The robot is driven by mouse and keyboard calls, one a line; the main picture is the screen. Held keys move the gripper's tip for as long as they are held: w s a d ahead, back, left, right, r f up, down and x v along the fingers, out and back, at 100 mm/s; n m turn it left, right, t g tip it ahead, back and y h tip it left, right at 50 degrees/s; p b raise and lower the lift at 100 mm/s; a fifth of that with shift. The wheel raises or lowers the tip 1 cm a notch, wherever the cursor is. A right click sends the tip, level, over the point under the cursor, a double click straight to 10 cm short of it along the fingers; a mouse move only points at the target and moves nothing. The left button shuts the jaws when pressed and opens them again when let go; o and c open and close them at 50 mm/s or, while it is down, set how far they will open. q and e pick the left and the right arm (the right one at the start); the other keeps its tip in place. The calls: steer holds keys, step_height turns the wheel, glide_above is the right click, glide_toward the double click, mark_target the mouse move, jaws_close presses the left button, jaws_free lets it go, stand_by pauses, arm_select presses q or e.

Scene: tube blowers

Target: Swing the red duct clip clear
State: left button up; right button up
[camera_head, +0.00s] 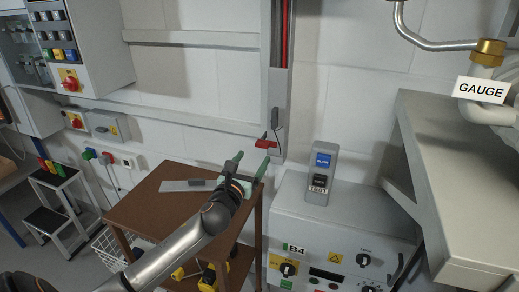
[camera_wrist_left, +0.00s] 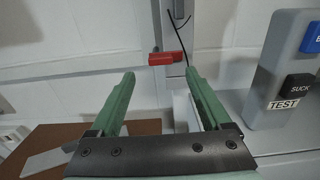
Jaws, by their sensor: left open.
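The red duct clip (camera_head: 265,143) sits at the lower end of a grey vertical duct (camera_head: 279,90) on the wall. In the left wrist view the clip (camera_wrist_left: 166,58) lies roughly level across the duct, just beyond the fingertips and between them in the picture. My left gripper (camera_head: 250,163) has green fingers and is open and empty, with its tips pointing at the clip. The tips appear apart from the clip; the exact gap is hard to tell. My right gripper is not in view.
A brown table (camera_head: 150,209) with a flat grey plate stands below my left arm. To the right, a grey cabinet (camera_head: 340,225) carries a switch box (camera_head: 321,175) with blue and black buttons marked TEST. A large grey hood (camera_head: 455,150) fills the right side.

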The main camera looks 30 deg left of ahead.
mark_target(261, 146)
arm_select(q)
steer(key=x, duration=0.6)
steer(key=shift+w, duration=0.25)
jaws_close()
stand_by(0.4)
